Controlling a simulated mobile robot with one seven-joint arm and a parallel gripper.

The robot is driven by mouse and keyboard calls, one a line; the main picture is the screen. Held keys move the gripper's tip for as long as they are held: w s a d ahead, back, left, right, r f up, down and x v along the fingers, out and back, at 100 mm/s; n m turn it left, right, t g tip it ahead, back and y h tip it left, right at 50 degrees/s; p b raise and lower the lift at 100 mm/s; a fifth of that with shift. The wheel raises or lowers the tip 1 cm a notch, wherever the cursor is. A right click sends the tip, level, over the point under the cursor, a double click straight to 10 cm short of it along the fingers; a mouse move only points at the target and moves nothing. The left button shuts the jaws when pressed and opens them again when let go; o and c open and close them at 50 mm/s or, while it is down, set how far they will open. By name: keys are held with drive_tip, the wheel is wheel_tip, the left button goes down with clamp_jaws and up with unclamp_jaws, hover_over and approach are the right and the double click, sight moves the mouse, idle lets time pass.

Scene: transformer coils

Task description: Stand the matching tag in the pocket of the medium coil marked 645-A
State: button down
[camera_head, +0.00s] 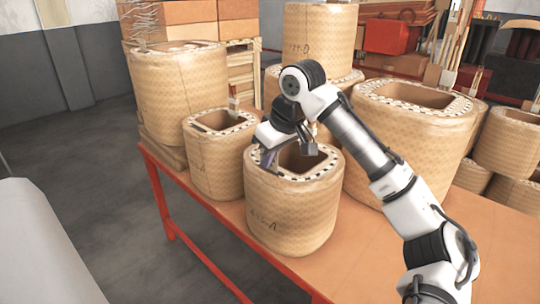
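A tan paper-wrapped coil (291,215) stands upright at the front of the orange table, with an open square core and a pale, dark-notched rim. Dark handwriting low on its left side is too small to read surely; it may end in A. My gripper (268,160) is over the left part of this coil's top rim, pointing down. My wrist and the coil hide part of it, and whether its fingers are open or hold a tag cannot be made out. I cannot clearly identify a tag or the pocket in this view.
A smaller coil (212,160) stands left of the front coil and a large one (420,125) to its right. A tall coil (318,38) with handwriting stands behind. More coils and stacked boxes (185,15) fill the back. The table's right front (365,265) is clear.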

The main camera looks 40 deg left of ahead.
drive_tip(key=c, duration=1.6)
unclamp_jaws()
drive_tip(key=shift+r, duration=0.1)
drive_tip(key=p+v, duration=0.1)
drive_tip(key=v, duration=1.2)
drive_tip(key=shift+d+r, duration=0.15)
drive_tip(key=shift+r, duration=0.2)
drive_tip(key=shift+f, duration=0.1)
